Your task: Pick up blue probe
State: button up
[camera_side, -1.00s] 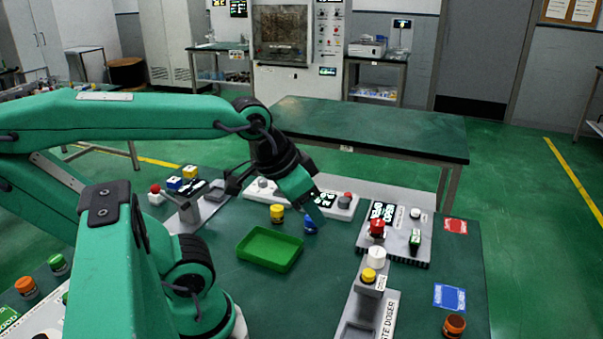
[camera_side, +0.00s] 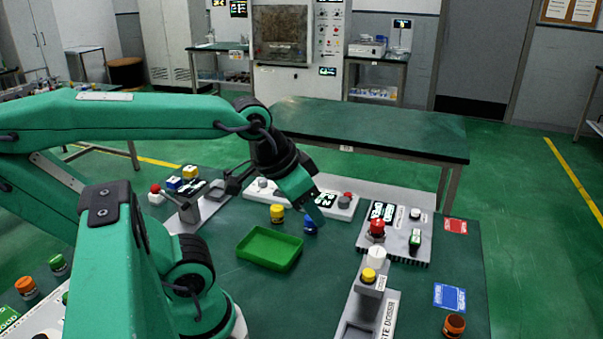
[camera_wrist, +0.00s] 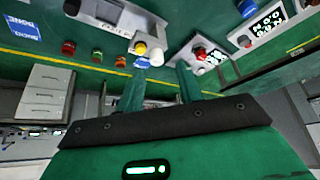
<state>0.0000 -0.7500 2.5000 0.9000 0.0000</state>
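The blue probe (camera_side: 310,228) stands on the green bench, just right of a yellow piece, in the side view. It is small and partly hidden by my gripper (camera_side: 316,212), whose fingertips are close above and beside it. I cannot tell from this view whether they touch. In the wrist view my gripper (camera_wrist: 162,78) is open, with its two fingers well apart. A blue piece that looks like the probe (camera_wrist: 247,8) shows at the top edge there, outside the finger gap.
A green tray (camera_side: 270,263) lies in front of the probe, and the yellow piece (camera_side: 277,213) stands behind it. A white panel (camera_side: 344,210) is behind the probe. A red-button box (camera_side: 397,243) and dispenser (camera_side: 374,305) stand to the right.

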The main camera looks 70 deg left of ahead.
jog(key=shift+o, duration=0.2)
jog(key=o, duration=0.5)
jog(key=shift+w, duration=0.1)
